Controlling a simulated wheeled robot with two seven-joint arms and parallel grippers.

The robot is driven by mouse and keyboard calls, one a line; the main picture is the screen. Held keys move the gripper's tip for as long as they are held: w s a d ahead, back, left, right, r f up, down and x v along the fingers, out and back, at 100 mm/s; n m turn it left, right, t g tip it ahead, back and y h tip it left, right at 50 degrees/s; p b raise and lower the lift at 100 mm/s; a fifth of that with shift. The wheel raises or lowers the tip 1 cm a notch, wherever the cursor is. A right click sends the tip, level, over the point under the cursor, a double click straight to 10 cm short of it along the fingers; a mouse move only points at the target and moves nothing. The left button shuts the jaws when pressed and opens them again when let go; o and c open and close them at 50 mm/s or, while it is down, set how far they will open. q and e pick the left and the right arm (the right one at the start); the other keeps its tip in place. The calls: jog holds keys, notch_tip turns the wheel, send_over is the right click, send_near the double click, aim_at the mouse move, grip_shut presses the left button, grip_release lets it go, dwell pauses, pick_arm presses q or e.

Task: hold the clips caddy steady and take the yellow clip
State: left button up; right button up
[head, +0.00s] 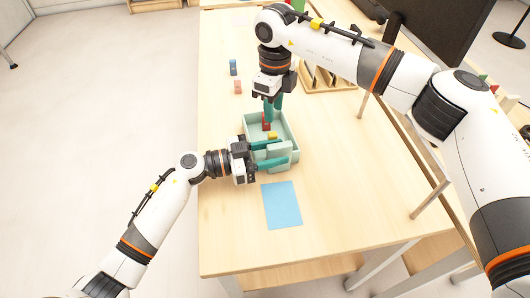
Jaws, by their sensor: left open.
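The pale green clips caddy (295,138) stands on the wooden table. The yellow clip (272,135) is inside it, near the middle. A red clip (265,122) is just behind the yellow one. My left gripper (272,153) is open at the caddy's near side, with one teal finger above and one below a raised pale green part; contact is unclear. My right gripper (272,112) points down over the caddy's back part, its teal fingertips close to the red clip and behind the yellow clip. Whether its fingers are open or shut cannot be made out.
A blue sheet (282,205) lies in front of the caddy. A small blue block (233,67) and a pink block (238,87) stand at the back left. A wooden rack (325,80) stands behind my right arm. The table's front and right areas are clear.

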pick_arm(q)
jog(key=shift+c, duration=1.2)
grip_shut()
dwell(0.6)
